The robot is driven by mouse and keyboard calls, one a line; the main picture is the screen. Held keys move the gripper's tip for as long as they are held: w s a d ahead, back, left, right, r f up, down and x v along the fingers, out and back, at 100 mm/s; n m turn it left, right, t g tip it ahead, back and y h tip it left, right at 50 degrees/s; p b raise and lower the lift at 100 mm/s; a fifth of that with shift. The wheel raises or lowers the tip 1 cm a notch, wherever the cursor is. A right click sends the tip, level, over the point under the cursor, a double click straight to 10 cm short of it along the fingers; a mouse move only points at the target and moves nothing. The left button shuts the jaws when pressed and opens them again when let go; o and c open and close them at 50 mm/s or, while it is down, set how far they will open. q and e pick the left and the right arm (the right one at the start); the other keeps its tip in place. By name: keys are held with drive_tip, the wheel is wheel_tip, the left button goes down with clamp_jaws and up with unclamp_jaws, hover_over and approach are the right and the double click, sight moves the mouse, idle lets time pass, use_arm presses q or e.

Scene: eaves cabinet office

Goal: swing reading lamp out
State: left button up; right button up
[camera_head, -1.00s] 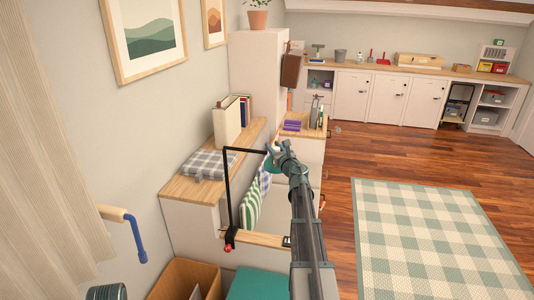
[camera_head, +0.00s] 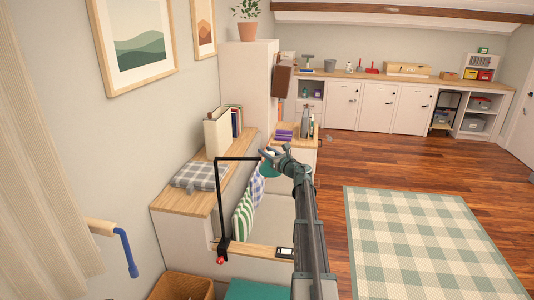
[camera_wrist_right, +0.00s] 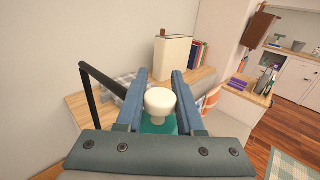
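The reading lamp has a thin black arm (camera_head: 219,200) that rises from a clamp with a red knob on the bench's front board, then bends level to the right. Its teal shade (camera_wrist_right: 160,127) carries a white knob (camera_wrist_right: 159,103) on top. My right gripper (camera_wrist_right: 160,75) has its two blue fingers on either side of the white knob, seemingly touching it. In the head view the right gripper (camera_head: 268,155) is at the end of the lamp's level arm. Much of the shade is hidden by the gripper.
A bench seat (camera_head: 270,222) with a striped cushion (camera_head: 243,215) lies under the lamp. A wooden ledge (camera_head: 184,201) with a plaid cushion and books stands along the left wall. Open floor (camera_head: 322,200) lies right of my arm.

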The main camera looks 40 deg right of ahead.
drive_tip(key=o, duration=0.5)
drive_tip(key=shift+c, duration=0.2)
drive_tip(key=s+a, duration=0.1)
drive_tip(key=s, duration=1.2)
drive_tip(key=shift+s, duration=0.4)
